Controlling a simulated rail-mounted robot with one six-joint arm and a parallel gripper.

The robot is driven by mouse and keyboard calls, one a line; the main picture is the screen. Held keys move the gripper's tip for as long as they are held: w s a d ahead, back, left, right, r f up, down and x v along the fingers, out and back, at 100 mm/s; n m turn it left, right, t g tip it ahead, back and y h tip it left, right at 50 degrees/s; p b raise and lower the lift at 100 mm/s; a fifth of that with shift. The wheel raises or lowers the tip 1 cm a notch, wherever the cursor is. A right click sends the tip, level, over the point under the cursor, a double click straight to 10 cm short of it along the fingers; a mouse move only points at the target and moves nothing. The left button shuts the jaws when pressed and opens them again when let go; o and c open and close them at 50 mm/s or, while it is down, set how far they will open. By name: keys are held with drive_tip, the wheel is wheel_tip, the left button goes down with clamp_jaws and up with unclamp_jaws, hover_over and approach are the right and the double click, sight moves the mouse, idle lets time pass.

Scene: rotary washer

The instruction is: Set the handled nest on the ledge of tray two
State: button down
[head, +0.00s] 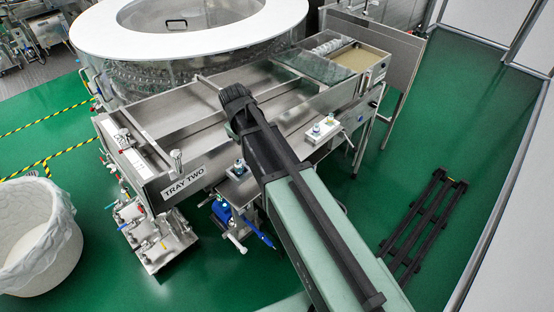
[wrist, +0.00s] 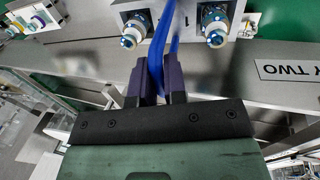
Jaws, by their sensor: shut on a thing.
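The handled nest, a pale metal plate with blue-capped vials, shows beside my arm in the head view (head: 237,170); my arm hides part of it. In the wrist view the nest (wrist: 175,8) has one vial on each side and a blue upright handle (wrist: 160,48) between them. My gripper (wrist: 160,68) is shut on that handle; its dark fingers stand either side of it. The head view hides the fingers behind my arm. Tray two (head: 150,190) has its label (head: 184,181) left of the nest. I cannot tell whether the nest touches the ledge.
A second, white holder with vials (head: 322,130) sits at the tray edge right of my arm. The round washer (head: 188,25) stands behind. Blue pump parts (head: 225,212) and valves (head: 155,235) are below. A lined bin (head: 38,240) stands at left.

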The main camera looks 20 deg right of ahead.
wheel_tip(320, 180, down, 5)
drive_tip(key=b, duration=0.4)
drive_tip(key=shift+w+d+r, duration=0.1)
drive_tip(key=shift+d+r, duration=0.05)
drive_tip(key=shift+r, duration=0.2)
wheel_tip(320, 180, down, 4)
drive_tip(key=b, duration=0.4)
drive_tip(key=shift+r, duration=0.15)
drive_tip(key=shift+f, duration=0.2)
drive_tip(key=c, duration=1.2)
unclamp_jaws()
drive_tip(key=shift+o, duration=0.2)
wheel_tip(320, 180, up, 13)
drive_tip(key=s+a+p, duration=0.1)
drive_tip(key=a+p, duration=0.1)
drive_tip(key=p, duration=1.1)
drive_tip(key=s+d+f+m+y, duration=0.1)
drive_tip(key=s+m, duration=0.3)
drive_tip(key=s, duration=1.1)
drive_tip(key=shift+s+d+m+g+y+b, duration=0.3)
drive_tip(key=shift+s+d+g+y+b, duration=0.1)
drive_tip(key=shift+y, duration=0.1)
